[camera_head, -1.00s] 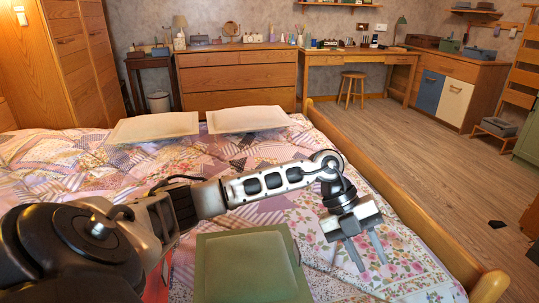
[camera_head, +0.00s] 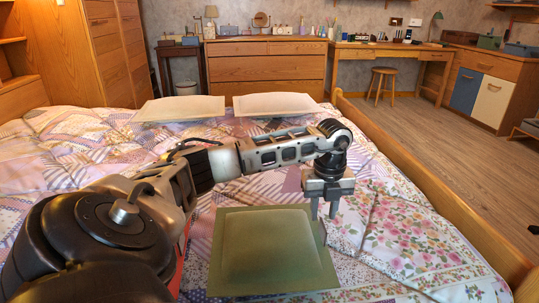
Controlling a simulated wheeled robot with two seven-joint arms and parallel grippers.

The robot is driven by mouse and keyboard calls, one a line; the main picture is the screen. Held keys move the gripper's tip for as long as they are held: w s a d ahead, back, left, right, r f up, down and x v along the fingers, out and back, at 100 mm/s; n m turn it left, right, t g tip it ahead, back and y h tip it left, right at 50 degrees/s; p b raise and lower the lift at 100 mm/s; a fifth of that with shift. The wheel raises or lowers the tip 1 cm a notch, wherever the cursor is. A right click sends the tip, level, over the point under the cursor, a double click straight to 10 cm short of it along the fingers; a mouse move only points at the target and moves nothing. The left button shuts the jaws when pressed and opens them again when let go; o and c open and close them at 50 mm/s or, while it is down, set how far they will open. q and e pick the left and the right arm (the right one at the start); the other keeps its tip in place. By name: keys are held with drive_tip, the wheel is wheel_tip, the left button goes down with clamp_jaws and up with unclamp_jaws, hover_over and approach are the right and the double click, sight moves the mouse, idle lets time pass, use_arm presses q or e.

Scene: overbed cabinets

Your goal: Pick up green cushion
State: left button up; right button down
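The green cushion (camera_head: 268,252) is a flat square lying on the patchwork quilt near the bottom middle of the head view. My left arm reaches in from the left, across the bed beyond the cushion. My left gripper (camera_head: 321,212) points down at the cushion's far right corner. Its two fingers stand apart with a gap between them. Whether a finger touches the cushion's edge cannot be told. My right gripper is not in view.
The bed quilt (camera_head: 420,229) leaves free room right of the cushion. A wooden bed rail (camera_head: 424,182) runs along the right side. Two pale pillows (camera_head: 277,104) lie at the far end. A wooden dresser (camera_head: 265,70) stands beyond.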

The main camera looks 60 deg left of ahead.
sight(323, 225)
use_arm(q)
drive_tip(key=f, duration=0.1)
drive_tip(key=f+b, duration=0.1)
drive_tip(key=f, duration=0.1)
drive_tip(key=f+b, duration=0.1)
drive_tip(key=f, duration=0.1)
drive_tip(key=shift+w+f, duration=0.2)
drive_tip(key=shift+w, duration=0.05)
clamp_jaws()
